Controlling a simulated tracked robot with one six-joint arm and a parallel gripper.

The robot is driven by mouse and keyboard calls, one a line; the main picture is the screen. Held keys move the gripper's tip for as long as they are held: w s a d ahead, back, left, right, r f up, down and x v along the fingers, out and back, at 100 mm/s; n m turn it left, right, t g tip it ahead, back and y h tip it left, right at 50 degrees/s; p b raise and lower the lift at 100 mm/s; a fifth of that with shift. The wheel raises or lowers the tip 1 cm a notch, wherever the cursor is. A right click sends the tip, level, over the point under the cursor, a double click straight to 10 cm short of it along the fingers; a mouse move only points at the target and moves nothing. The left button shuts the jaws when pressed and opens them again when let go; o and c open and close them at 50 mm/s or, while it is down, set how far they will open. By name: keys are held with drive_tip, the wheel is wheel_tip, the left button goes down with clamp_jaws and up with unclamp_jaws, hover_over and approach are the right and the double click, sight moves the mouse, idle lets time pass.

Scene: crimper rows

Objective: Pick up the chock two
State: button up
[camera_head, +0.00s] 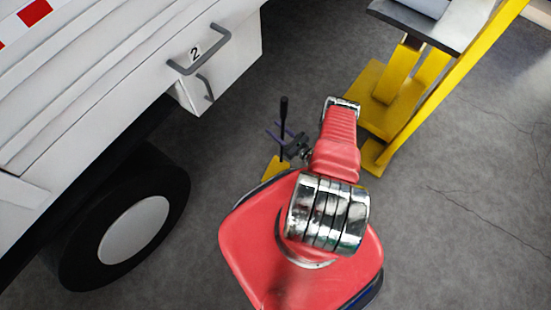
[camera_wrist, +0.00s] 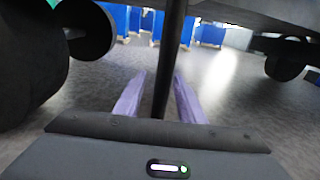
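A yellow chock (camera_head: 275,169) sits on the floor beside the truck, partly hidden behind my red arm in the head view. A thin black upright handle (camera_head: 284,112) rises from it. My gripper (camera_head: 281,132), with purple fingers, is at the handle. In the wrist view the black handle (camera_wrist: 168,55) stands between the two purple fingers of my gripper (camera_wrist: 160,76). The fingers are apart, with a clear gap on the handle's left and the right fingertip close to it. The chock's yellow body does not show in the wrist view. No number shows on it.
A white truck side (camera_head: 80,70) with a wheel (camera_head: 130,230) is at left. Its box, marked 2, has grey handles (camera_head: 205,55). A yellow stand (camera_head: 385,95) is at right. Open grey floor lies at the lower right.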

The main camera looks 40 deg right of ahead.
drive_tip(key=shift+c, duration=0.4)
clamp_jaws()
drive_tip(key=shift+r, duration=0.1)
idle(1.0)
